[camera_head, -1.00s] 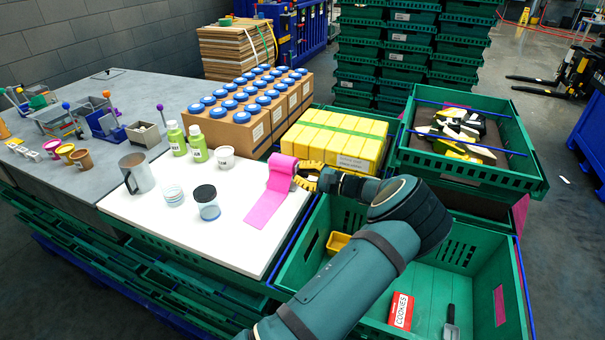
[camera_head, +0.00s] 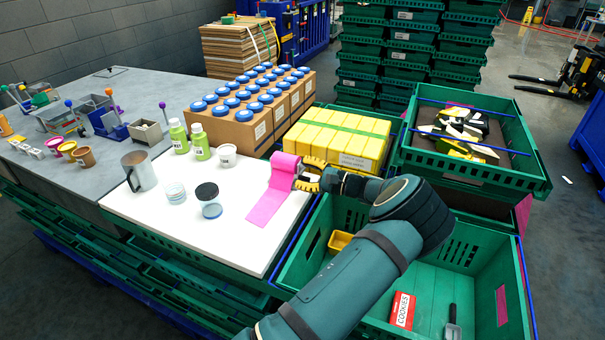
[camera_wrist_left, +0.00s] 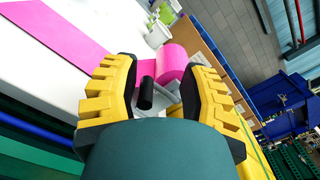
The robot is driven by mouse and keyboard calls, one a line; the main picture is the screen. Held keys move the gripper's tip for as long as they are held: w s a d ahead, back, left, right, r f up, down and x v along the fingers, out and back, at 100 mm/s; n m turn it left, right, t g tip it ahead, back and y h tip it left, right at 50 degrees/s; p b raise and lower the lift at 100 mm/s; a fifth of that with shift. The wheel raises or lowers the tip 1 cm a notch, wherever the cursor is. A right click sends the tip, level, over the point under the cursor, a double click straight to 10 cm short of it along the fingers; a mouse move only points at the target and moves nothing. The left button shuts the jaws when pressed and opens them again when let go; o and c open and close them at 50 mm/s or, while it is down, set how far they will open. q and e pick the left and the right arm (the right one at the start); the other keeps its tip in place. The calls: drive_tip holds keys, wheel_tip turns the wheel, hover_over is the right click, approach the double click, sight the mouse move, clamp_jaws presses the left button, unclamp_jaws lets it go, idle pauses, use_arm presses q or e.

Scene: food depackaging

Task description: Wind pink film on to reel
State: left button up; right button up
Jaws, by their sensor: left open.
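A pink film (camera_head: 272,203) lies as a flat strip on the white board, and its far end runs up onto a pink roll on the reel (camera_head: 286,163). In the left wrist view the roll (camera_wrist_left: 172,62) shows just beyond the fingers, with the strip (camera_wrist_left: 60,35) running off to the upper left. A black crank handle (camera_wrist_left: 146,93) on a pale arm sticks out from the reel toward me. My left gripper (camera_head: 311,177) is at the reel's right side. Its yellow fingers (camera_wrist_left: 163,92) are apart, with the handle between them and no clear contact. My right gripper is out of view.
The white board (camera_head: 225,240) also holds a metal mug (camera_head: 139,171), jars and green bottles (camera_head: 199,143). A yellow pack (camera_head: 337,138) stands close behind my gripper, beside blue-capped boxes (camera_head: 240,123). A green crate (camera_head: 470,265) with a cookies box (camera_head: 402,310) lies below my arm.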

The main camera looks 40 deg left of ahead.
use_arm(q)
drive_tip(key=v, duration=1.1)
drive_tip(key=shift+d, duration=0.3)
